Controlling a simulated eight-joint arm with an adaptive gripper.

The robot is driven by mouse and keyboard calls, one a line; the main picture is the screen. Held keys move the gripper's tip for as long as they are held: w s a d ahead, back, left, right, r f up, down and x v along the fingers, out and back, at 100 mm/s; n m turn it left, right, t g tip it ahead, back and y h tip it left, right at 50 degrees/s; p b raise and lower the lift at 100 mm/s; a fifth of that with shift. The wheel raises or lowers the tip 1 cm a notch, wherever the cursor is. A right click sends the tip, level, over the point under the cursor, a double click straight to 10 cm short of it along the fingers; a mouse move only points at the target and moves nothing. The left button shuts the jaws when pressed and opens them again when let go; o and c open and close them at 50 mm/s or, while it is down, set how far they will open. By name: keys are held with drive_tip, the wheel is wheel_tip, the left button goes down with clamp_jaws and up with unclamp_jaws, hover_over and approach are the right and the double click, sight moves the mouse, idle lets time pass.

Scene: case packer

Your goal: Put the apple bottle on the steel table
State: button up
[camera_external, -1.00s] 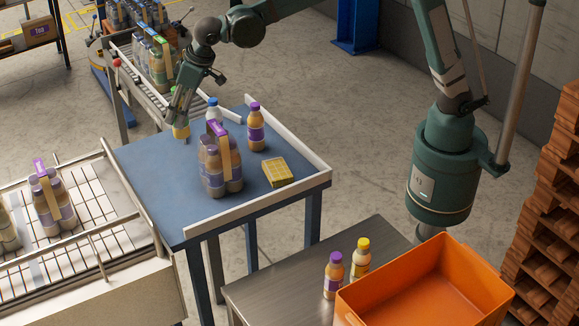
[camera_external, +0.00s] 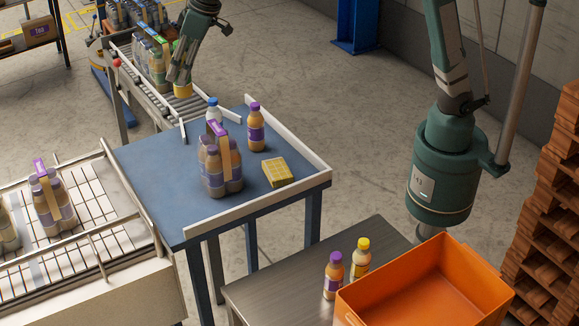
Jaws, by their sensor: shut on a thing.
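My gripper (camera_external: 181,80) is at the upper left, above the near end of the roller conveyor. It is shut on a yellow object (camera_external: 183,91), seen only as a yellow part below the fingers. Its upper part is hidden, so I cannot tell for certain that it is the apple bottle. The steel table (camera_external: 275,285) is at the bottom centre. A purple-capped bottle (camera_external: 333,276) and a yellow-capped bottle (camera_external: 360,262) stand upright on it, left of the orange crate (camera_external: 400,280).
The blue table (camera_external: 155,175) holds a bottle pack (camera_external: 219,168), a purple-capped bottle (camera_external: 256,130), a blue-capped bottle (camera_external: 213,112) and a yellow block (camera_external: 277,172). Low white rails (camera_external: 258,206) edge it. The steel table's left part is clear.

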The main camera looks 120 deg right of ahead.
drive_tip(key=s+a+r+n+y, duration=0.1)
drive_tip(key=s+a+n, duration=0.25)
drive_tip(key=a, duration=0.65)
drive_tip(key=s+a+n+y, duration=0.15)
drive_tip(key=s+a, duration=0.35)
drive_tip(key=a, duration=0.6)
drive_tip(key=s+a+r+n+y, duration=0.1)
drive_tip(key=s+a+n, duration=0.35)
drive_tip(key=a, duration=0.55)
drive_tip(key=s+a+f+n+y, duration=0.25)
drive_tip(key=s+a+n, duration=0.55)
drive_tip(key=s+a, duration=1.4)
wheel_tip(320, 180, down, 35)
drive_tip(key=s, duration=0.1)
drive_tip(key=shift+d+f+g, duration=0.15)
drive_tip(key=shift+g, duration=0.25)
drive_tip(key=shift+s+f, duration=0.1)
drive_tip(key=shift+f+b, duration=0.3)
drive_tip(key=shift+f, duration=2.5)
drive_tip(key=shift+f, duration=0.1)
